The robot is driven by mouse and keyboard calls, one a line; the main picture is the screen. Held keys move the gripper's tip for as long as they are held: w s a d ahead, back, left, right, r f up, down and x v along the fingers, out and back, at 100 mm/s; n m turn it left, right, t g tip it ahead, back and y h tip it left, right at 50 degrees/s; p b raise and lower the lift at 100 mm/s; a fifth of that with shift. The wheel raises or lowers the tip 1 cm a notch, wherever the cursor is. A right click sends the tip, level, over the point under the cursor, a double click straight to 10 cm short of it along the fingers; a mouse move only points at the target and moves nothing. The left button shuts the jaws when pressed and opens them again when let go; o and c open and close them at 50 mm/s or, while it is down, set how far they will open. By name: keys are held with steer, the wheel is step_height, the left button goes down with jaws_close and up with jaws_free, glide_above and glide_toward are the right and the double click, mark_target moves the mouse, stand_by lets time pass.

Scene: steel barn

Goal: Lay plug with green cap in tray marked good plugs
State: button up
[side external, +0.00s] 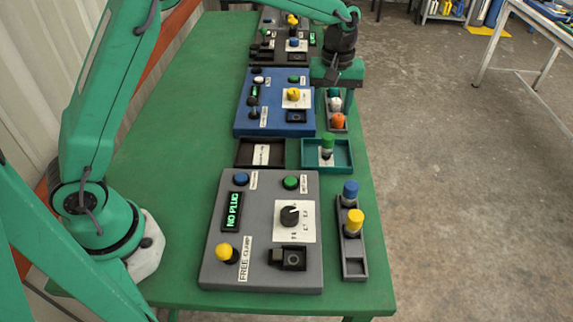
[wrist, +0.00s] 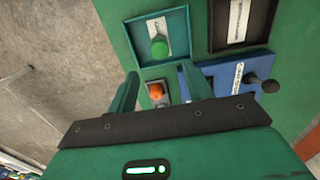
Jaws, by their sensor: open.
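The plug with the green cap (side external: 327,141) appears to stand upright in the teal tray (side external: 348,165), over its white label. The wrist view also shows the green cap (wrist: 159,47) and the teal tray (wrist: 133,42), whose label I cannot read clearly. My gripper (side external: 337,78) is above the far blue panel and its plug rack, beyond the teal tray and apart from the plug. In the wrist view its two fingers (wrist: 160,72) are spread with nothing held between them. The fingertips are hard to make out in the side view.
A black tray (side external: 243,160) with a white label sits left of the teal tray. The grey panel (side external: 214,262) reads NO PLUG. A near rack (side external: 354,268) holds blue and yellow plugs. A blue panel (side external: 245,122) and a rack with white and orange plugs (side external: 338,121) lie beyond.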

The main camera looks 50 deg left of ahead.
steer(key=s+a+r+m+t, duration=0.1)
steer(key=s+a+r+m, duration=0.15)
steer(key=s+r, duration=0.4)
steer(key=s+a+r+m+t, duration=0.2)
steer(key=s+a+r, duration=0.25)
steer(key=s, duration=0.25)
steer(key=s+a+m+t, duration=0.2)
steer(key=s+a+m, duration=0.1)
steer(key=s, duration=1.2)
steer(key=shift+s+f+m+t, duration=0.3)
steer(key=shift+s+f+m, duration=0.1)
steer(key=shift+m, duration=0.35)
